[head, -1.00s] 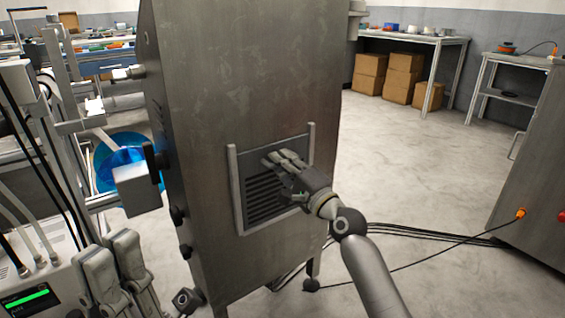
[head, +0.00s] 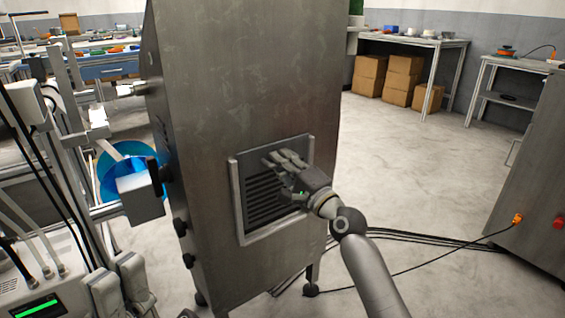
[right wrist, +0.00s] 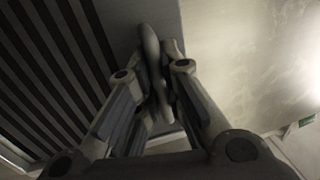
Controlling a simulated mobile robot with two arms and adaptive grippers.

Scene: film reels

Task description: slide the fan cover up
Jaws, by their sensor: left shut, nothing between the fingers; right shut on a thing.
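The fan cover (head: 299,150) is a dark flat plate on the front of a tall metal cabinet. It sits between two pale upright rails of a frame and spans the upper part of the opening. Dark louvre slats (head: 264,205) show below it. My right gripper (head: 283,163) is shut on the cover's handle. The right wrist view shows the fingers closed around a rounded bar (right wrist: 151,55), which partly hides behind them. My left gripper (head: 120,284) is low at the left, shut and empty, away from the cover.
The cabinet (head: 240,80) fills the middle. A blue round bin (head: 113,178) and white machinery stand left. Black cables (head: 400,237) run over the floor at the right, near another metal cabinet (head: 525,205). Tables and cardboard boxes (head: 403,78) are at the back.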

